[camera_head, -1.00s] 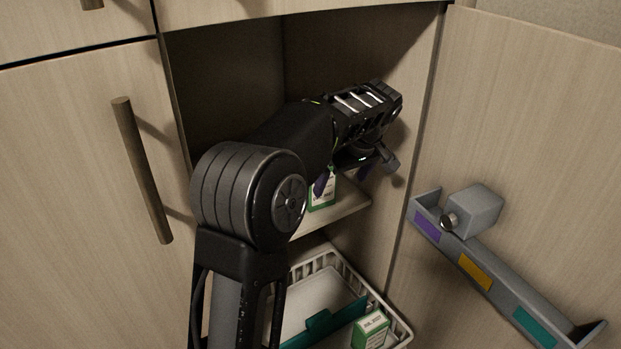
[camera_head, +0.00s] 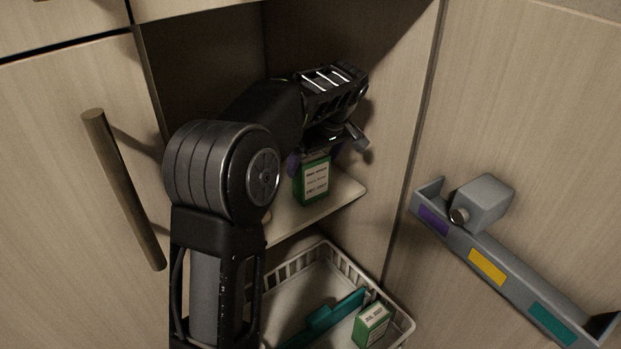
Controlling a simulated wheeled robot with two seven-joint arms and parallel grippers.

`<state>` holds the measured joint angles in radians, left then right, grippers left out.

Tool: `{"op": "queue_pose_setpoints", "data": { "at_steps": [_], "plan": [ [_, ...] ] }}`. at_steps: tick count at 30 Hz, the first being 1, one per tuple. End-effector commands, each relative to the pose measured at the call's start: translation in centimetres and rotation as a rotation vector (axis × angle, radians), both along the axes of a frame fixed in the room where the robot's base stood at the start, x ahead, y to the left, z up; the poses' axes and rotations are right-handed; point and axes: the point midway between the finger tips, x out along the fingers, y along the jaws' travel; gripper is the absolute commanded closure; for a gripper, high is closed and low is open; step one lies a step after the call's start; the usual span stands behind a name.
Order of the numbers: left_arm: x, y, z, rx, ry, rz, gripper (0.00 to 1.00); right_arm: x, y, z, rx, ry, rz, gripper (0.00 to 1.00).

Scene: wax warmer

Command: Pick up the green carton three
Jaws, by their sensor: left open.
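A green carton (camera_head: 312,182) with a white label stands upright on the cabinet shelf (camera_head: 345,192). My left gripper (camera_head: 325,155) is open just above and behind it, with its fingers near the carton's top. I cannot tell whether the fingers touch the carton. A second green carton (camera_head: 371,326) with a white label sits in the white basket (camera_head: 405,322) below the shelf. I cannot read a number three on either carton. My right gripper does not show.
The basket also holds a teal divider (camera_head: 325,316). The open door at the right carries a grey rack (camera_head: 500,268) with purple, yellow and teal labels and a grey box (camera_head: 484,203). A closed door with a long handle (camera_head: 125,190) is at the left.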

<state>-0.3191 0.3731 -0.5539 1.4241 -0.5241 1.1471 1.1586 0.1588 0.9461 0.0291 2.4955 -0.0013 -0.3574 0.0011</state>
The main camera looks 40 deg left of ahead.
Motion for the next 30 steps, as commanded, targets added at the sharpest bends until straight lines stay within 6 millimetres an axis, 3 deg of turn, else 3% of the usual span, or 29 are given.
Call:
{"op": "queue_pose_setpoints", "data": {
  "at_steps": [3, 14, 24, 30],
  "plan": [
    [0.1, 0.4, -0.9, 0.000, 0.002, 0.001, 0.02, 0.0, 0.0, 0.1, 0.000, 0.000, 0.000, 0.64],
    [0.1, 0.6, -1.3, 0.000, 0.002, 0.001, 0.02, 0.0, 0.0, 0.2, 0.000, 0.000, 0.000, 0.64],
    [0.7, 2.3, -5.3, 0.000, 0.003, 0.001, 0.02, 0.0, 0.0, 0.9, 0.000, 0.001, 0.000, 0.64],
    [0.8, 2.4, -5.7, 0.000, -0.001, 0.000, 0.02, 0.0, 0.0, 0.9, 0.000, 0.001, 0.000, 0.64]
  ]
}}
